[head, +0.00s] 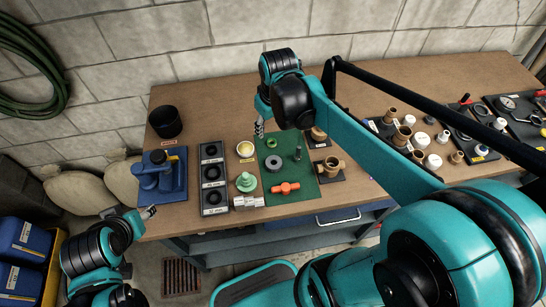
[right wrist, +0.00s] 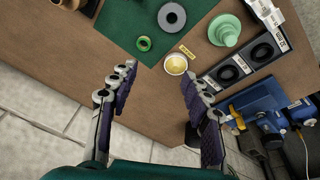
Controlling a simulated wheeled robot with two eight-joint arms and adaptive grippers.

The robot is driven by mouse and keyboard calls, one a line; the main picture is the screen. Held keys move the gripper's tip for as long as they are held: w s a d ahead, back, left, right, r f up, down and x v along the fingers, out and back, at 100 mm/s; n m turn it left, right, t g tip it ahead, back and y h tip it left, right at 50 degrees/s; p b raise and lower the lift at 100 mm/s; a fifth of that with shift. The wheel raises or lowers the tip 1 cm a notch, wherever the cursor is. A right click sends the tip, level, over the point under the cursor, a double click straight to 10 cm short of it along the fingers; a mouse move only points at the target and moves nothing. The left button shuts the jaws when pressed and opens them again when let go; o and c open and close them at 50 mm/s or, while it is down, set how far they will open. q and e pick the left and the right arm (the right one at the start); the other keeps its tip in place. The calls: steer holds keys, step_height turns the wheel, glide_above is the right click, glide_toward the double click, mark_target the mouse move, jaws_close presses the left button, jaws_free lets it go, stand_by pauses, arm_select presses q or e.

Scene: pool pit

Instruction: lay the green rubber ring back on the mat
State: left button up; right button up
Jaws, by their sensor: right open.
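The green rubber ring (head: 271,142) lies flat on the dark green mat (head: 303,192), near the mat's back edge. In the right wrist view the ring (right wrist: 144,43) shows near a corner of the mat (right wrist: 118,28), with nothing holding it. My right gripper (head: 259,129) is open and empty above the back of the table, just behind and left of the ring. Its two fingers also show apart in the right wrist view (right wrist: 158,92). My left gripper (head: 149,212) is low at the table's front left edge; its fingers are too small to read.
A grey ring (head: 275,163) and an orange handle (head: 285,188) lie on the mat. A pale cup with yellow inside (head: 245,149), a green stepped cone (head: 246,182) and a black tray of rings (head: 214,208) stand left of it. Brass fittings (head: 332,164) stand right.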

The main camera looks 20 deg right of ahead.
steer(key=s+a+f+m+t, duration=0.1)
steer(key=s+a+t, duration=0.3)
steer(key=s, duration=0.7)
steer(key=shift+m, duration=0.8)
steer(key=shift+f, duration=0.1)
